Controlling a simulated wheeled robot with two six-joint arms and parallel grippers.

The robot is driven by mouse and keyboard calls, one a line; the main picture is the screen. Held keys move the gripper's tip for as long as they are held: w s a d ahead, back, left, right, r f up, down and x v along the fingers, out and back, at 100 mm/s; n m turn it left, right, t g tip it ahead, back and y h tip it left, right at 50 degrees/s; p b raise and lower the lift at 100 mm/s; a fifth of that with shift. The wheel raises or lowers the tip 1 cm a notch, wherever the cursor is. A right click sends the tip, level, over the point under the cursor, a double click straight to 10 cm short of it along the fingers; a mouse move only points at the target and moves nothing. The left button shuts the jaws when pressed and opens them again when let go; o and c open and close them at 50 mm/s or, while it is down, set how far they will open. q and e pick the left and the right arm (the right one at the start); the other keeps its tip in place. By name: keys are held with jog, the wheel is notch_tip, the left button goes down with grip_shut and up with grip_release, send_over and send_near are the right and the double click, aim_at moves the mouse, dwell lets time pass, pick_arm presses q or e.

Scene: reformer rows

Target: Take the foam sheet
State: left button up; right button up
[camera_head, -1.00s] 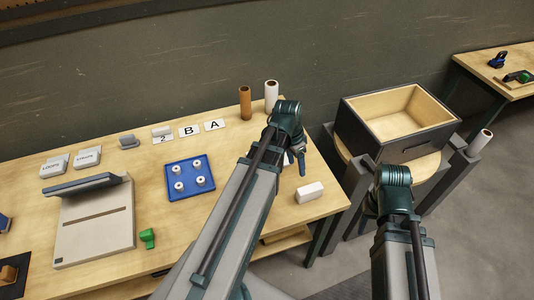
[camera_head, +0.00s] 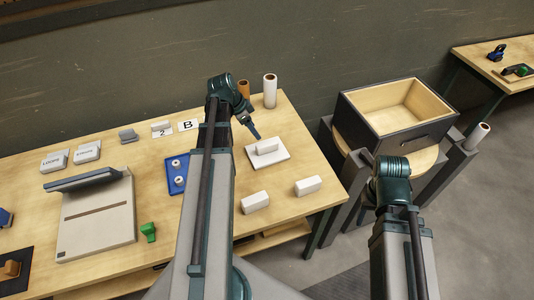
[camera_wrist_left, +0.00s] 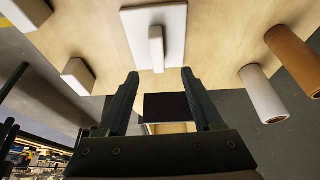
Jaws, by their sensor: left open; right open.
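A flat white sheet (camera_head: 284,158), the likely foam sheet, lies on the bench with a white block (camera_head: 267,146) upright on its middle. In the left wrist view the sheet (camera_wrist_left: 176,55) and block (camera_wrist_left: 156,48) lie just beyond my fingertips. My left gripper (camera_head: 252,131) is above the bench at the sheet's left side, open and empty; in the left wrist view its fingers (camera_wrist_left: 160,84) are spread with nothing between them. My right arm's wrist shows at the right, but its fingers are hidden.
Two white blocks (camera_head: 255,202) (camera_head: 308,186) lie in front of the sheet. A white roll (camera_head: 270,91) and a brown roll (camera_head: 243,90) stand behind it. A blue tray (camera_head: 177,184) is left of my arm. An open bin (camera_head: 430,137) stands right of the bench.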

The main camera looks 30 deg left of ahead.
aim_at(266, 144)
pick_arm(q)
jog(key=b+x, duration=0.5)
jog(key=x, duration=0.1)
jog(key=shift+w+f, duration=0.1)
jog(key=shift+f, duration=0.3)
jog(key=b+x, duration=0.5)
jog(key=shift+w+d+f, duration=0.1)
jog(key=shift+d+f, duration=0.05)
jog(key=shift+d, duration=0.3)
grip_shut()
